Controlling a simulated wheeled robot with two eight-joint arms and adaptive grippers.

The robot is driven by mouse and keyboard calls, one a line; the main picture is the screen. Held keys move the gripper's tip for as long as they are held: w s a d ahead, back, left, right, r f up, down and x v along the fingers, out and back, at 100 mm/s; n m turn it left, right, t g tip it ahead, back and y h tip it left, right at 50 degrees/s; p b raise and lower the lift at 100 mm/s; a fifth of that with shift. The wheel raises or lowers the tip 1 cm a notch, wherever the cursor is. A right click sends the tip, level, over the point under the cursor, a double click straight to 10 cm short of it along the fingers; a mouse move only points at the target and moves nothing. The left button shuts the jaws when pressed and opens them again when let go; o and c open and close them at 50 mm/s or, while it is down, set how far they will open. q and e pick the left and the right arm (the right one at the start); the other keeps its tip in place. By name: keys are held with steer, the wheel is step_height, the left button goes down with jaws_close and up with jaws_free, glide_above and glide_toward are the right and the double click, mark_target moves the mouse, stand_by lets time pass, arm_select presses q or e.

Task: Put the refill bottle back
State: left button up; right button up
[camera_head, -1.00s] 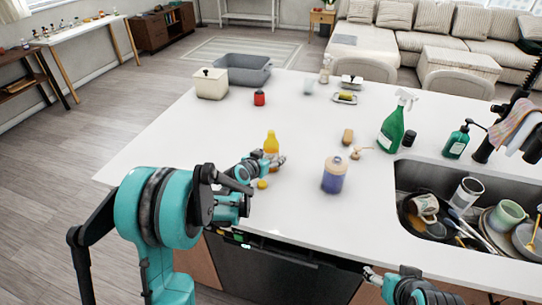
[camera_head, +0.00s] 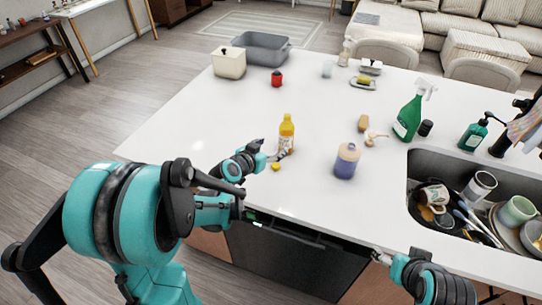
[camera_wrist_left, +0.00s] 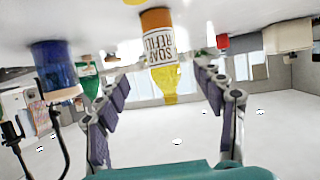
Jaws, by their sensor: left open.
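The refill bottle (camera_head: 286,133), with orange-yellow contents and a white label, stands upright on the white counter. It also shows in the left wrist view (camera_wrist_left: 160,45), which is upside down, with "SOAP REFILL" on its label. My left gripper (camera_head: 279,156) is open at the bottle's near side, low over the counter. In the wrist view its fingers (camera_wrist_left: 158,72) are spread to either side of the bottle, with gaps to it. A small yellow cap (camera_head: 275,167) lies near the gripper. My right gripper (camera_head: 379,256) is at the counter's front edge, and its jaw state is unclear.
A purple-blue bottle (camera_head: 346,161) stands right of the refill bottle. A green spray bottle (camera_head: 408,118) and a green pump bottle (camera_head: 473,136) stand by the sink full of dishes. A grey bin (camera_head: 262,48), white canister (camera_head: 229,63) and red jar (camera_head: 277,80) stand at the back. The counter's left is clear.

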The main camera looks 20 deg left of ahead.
arm_select(q)
steer(key=s+d+r+g, duration=0.25)
steer(key=s+d, duration=0.35)
steer(key=s, duration=0.4)
steer(key=s+a+f+n+g+y, duration=0.1)
steer(key=s+n+g+y, duration=0.1)
steer(key=s, duration=1.3)
steer(key=shift+s+f+g+y, duration=0.3)
steer(key=shift+s+f+g, duration=0.1)
steer(key=shift+g, duration=0.45)
